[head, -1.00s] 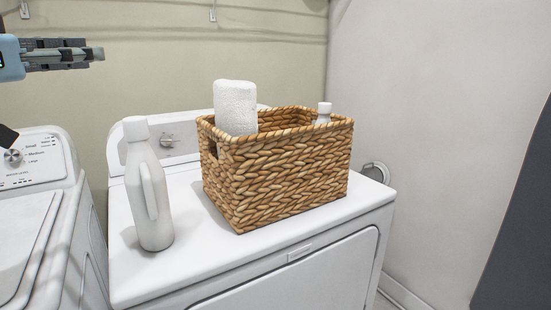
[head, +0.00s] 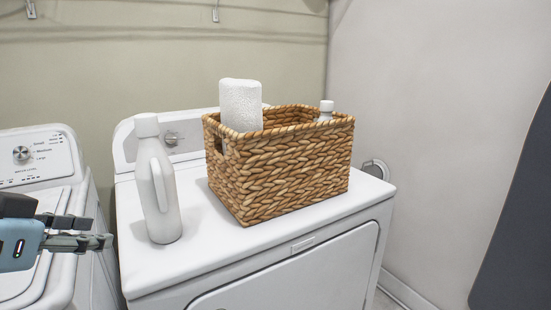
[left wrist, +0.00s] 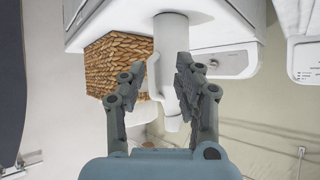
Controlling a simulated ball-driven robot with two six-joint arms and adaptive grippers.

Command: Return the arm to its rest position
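My left gripper (head: 100,232) is at the lower left of the head view, in front of the washer and left of the white bottle. In the left wrist view the left gripper (left wrist: 160,68) has its fingers apart with nothing held between them. The white bottle (head: 159,195) stands upright on the dryer; it shows beyond the fingers in the left wrist view (left wrist: 170,50). A rolled white towel (head: 240,104) stands in the wicker basket (head: 285,172). My right gripper is in neither view.
The basket sits on the white dryer (head: 200,260), with a white-capped bottle (head: 326,109) inside. The washer (head: 30,170) is on the left. A dark panel (head: 520,220) is at the far right.

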